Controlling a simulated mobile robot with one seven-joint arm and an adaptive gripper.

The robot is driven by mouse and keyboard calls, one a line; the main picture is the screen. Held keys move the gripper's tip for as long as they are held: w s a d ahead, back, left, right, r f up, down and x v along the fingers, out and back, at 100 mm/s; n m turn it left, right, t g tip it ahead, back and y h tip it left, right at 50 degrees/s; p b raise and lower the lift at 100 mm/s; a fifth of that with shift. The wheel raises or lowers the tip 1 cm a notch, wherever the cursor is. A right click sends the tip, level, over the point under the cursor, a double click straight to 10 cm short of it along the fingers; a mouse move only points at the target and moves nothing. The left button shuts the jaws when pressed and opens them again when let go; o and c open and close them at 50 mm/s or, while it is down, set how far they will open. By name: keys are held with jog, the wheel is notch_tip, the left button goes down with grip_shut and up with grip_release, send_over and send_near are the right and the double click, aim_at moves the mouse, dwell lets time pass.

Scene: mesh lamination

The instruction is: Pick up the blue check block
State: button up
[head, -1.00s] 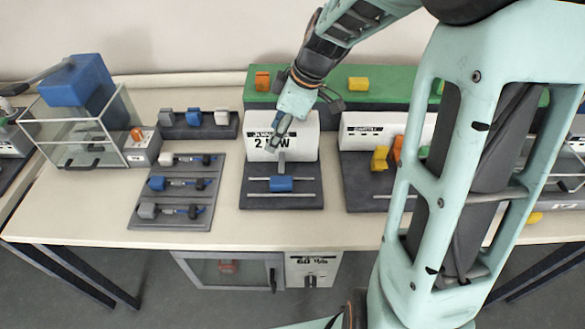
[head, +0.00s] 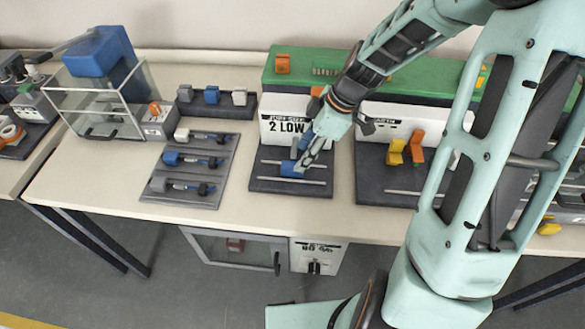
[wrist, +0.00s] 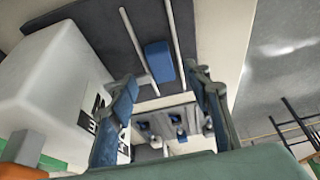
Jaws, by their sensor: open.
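The blue check block (head: 289,169) lies on the dark plate (head: 262,185) in front of the white "2 LOW" box, between two pale rails. My gripper (head: 303,163) is open and hangs close to the block, partly covering its right side in the head view. In the wrist view, the block (wrist: 158,60) shows ahead of the gap between my two spread fingers (wrist: 162,78). Nothing is between the fingers. Whether a fingertip touches the block, I cannot tell.
The white box (head: 284,128) stands right behind the plate. A dark tray (head: 203,146) with several plugs lies to the left. Yellow and orange blocks (head: 396,152) stand to the right. Bare table (head: 240,215) lies in front.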

aim_at(293, 165)
jog(key=x, duration=0.5)
jog(key=shift+a+r, duration=0.1)
jog(key=shift+a, duration=0.05)
jog(key=shift+c, duration=0.5)
grip_shut()
jog(key=shift+r, duration=0.15)
